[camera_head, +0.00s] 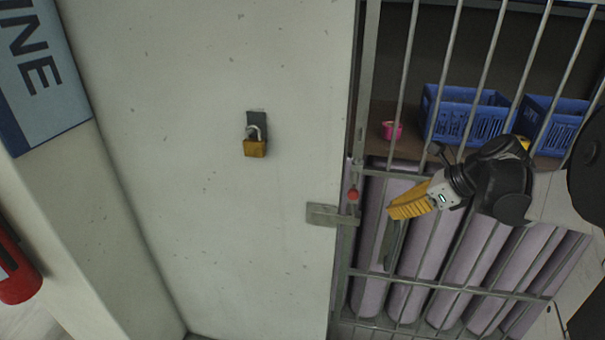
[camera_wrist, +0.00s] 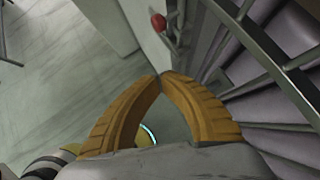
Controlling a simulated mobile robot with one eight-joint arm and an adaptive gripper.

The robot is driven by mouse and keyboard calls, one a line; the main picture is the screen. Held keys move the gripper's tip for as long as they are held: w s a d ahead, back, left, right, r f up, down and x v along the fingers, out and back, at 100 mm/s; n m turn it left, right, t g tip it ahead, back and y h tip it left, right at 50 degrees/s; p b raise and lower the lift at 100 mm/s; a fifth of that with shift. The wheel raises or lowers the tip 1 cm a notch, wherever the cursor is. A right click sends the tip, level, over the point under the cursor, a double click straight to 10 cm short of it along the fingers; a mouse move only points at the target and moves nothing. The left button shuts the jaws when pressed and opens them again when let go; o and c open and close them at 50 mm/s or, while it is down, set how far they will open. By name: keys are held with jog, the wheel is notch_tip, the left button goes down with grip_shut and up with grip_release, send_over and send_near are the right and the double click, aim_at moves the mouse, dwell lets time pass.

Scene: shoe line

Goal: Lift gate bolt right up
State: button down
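The gate bolt, with a red knob (camera_head: 353,193), is at the left edge of the barred gate (camera_head: 440,283), just above a metal latch plate (camera_head: 322,214) on the wall. The red knob also shows at the top of the wrist view (camera_wrist: 158,22), beyond the fingertips. My gripper (camera_head: 392,211) has yellow ribbed fingers and is just right of the bolt, a little lower and apart from it. In the wrist view my gripper (camera_wrist: 163,76) has its two fingertips together, with nothing seen between them.
A brass padlock (camera_head: 255,148) hangs on a hasp on the pale wall (camera_head: 215,220). Behind the bars are blue crates (camera_head: 465,112), a pink item (camera_head: 392,130) and several lilac rolls (camera_head: 415,250). A red object (camera_head: 18,275) is at far left.

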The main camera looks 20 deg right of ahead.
aim_at(351, 197)
jog(key=shift+w+f, duration=0.1)
jog(key=shift+w, duration=0.05)
jog(key=b+x, duration=0.4)
jog(key=x, duration=0.6)
jog(key=r, duration=0.1)
jog(key=w+r, duration=0.1)
jog(key=a+r, duration=0.1)
jog(key=shift+w+r, duration=0.25)
jog(key=shift+r, duration=0.05)
jog(key=shift+r, duration=0.1)
notch_tip(351, 197, up, 5)
jog(key=p, duration=0.4)
jog(key=shift+r+p, duration=0.15)
jog(key=shift+p, duration=0.25)
